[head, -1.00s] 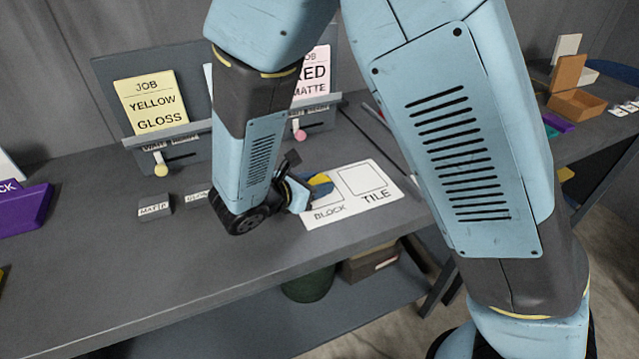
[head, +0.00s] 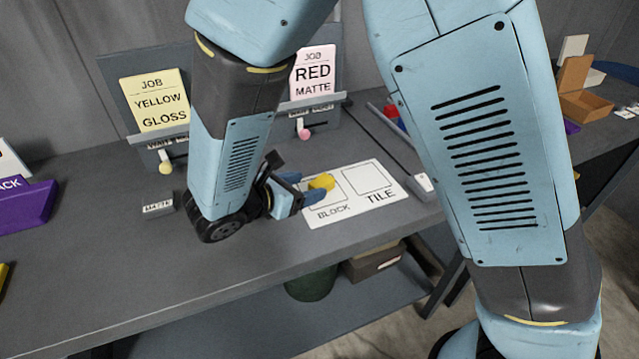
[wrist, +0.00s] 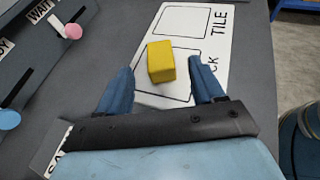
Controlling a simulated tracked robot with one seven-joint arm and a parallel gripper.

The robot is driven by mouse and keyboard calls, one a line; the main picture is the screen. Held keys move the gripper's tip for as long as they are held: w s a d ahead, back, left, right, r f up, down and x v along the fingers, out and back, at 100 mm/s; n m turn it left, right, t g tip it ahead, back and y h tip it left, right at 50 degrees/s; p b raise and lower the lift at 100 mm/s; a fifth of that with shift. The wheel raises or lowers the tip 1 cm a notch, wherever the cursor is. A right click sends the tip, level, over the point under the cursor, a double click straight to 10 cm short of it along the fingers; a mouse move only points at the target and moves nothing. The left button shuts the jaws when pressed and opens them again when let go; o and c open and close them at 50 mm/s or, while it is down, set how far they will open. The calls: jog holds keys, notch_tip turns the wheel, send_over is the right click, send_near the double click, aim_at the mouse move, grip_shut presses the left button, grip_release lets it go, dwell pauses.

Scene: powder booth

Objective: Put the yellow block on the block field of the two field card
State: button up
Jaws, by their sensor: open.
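The yellow block (head: 321,182) rests on the white two field card (head: 392,196), inside the outlined field marked BLOCK. In the wrist view the block (wrist: 161,62) sits within that outline, toward its side near the TILE field. The TILE field (head: 368,178) is empty. My gripper (head: 294,191) is open, left of the block and low over the card. In the wrist view its two blue fingers (wrist: 163,90) stand apart, with the block beyond their tips and clear of both.
A MATTE label block (head: 158,208) is left of my arm, a purple holder (head: 25,207) far left. The table front is clear.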

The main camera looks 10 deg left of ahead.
jog(key=v, duration=0.6)
jog(key=shift+s+a+r, duration=0.1)
jog(key=shift+s+a, duration=0.1)
jog(key=shift+s, duration=0.05)
jog(key=w+d+r+m+g, duration=0.2)
jog(key=d+r+m+g, duration=0.15)
jog(key=d, duration=0.35)
jog(key=w+d+r+m+g+y, duration=0.1)
jog(key=w+d+r+m+g, duration=0.15)
jog(key=d+m, duration=0.35)
jog(key=w+d+r+m+g, duration=0.15)
jog(key=d+r+m, duration=0.25)
jog(key=d, duration=0.4)
jog(key=s+d+r+m+t+y, duration=0.1)
jog(key=s+d+r+m+y, duration=0.2)
jog(key=d+m, duration=0.4)
jog(key=s+d+r+m+t+y, duration=0.1)
jog(key=s+d+r+m+y, duration=0.2)
jog(key=d+r+m, duration=0.3)
jog(key=s+d+m, duration=0.1)
jog(key=d+m, duration=0.1)
jog(key=d, duration=0.2)
jog(key=shift+s+d+r+y, duration=0.25)
jog(key=shift+y, duration=0.15)
